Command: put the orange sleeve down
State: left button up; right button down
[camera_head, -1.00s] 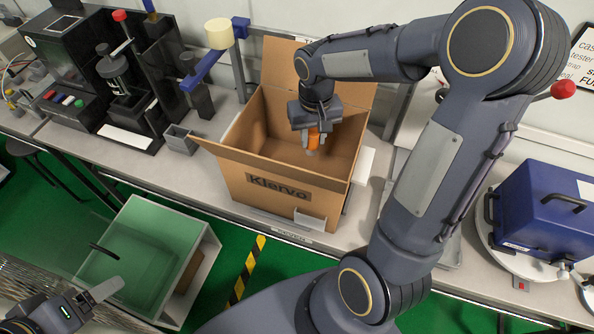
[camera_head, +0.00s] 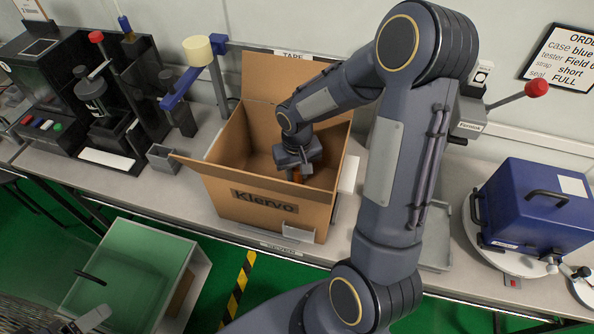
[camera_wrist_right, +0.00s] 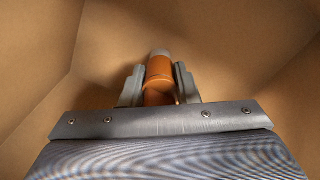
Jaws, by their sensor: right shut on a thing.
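The orange sleeve (camera_wrist_right: 159,72) is between the two fingers of my right gripper (camera_wrist_right: 159,88) in the right wrist view, with a grey end showing beyond it. The fingers are shut on it. In the head view the right gripper (camera_head: 296,172) is down inside the open cardboard box (camera_head: 265,208), and only a little of the sleeve (camera_head: 295,176) shows below it. Brown cardboard walls surround the gripper. I cannot tell whether the sleeve touches the box floor. My left gripper (camera_head: 88,320) shows only partly at the lower left edge; its jaw opening is unclear.
The box walls and raised flaps stand close around my right gripper. A blue case (camera_head: 540,210) rests on a round white stand at the right. A black press (camera_head: 95,95) stands at the left of the bench. A green-topped bin (camera_head: 130,275) stands below the bench front.

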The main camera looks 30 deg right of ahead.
jog(key=c, duration=1.1)
grip_release()
jog(key=shift+r, duration=0.25)
notch_tip(320, 180, up, 12)
jog(key=p, duration=0.1)
jog(key=shift+f, duration=0.15)
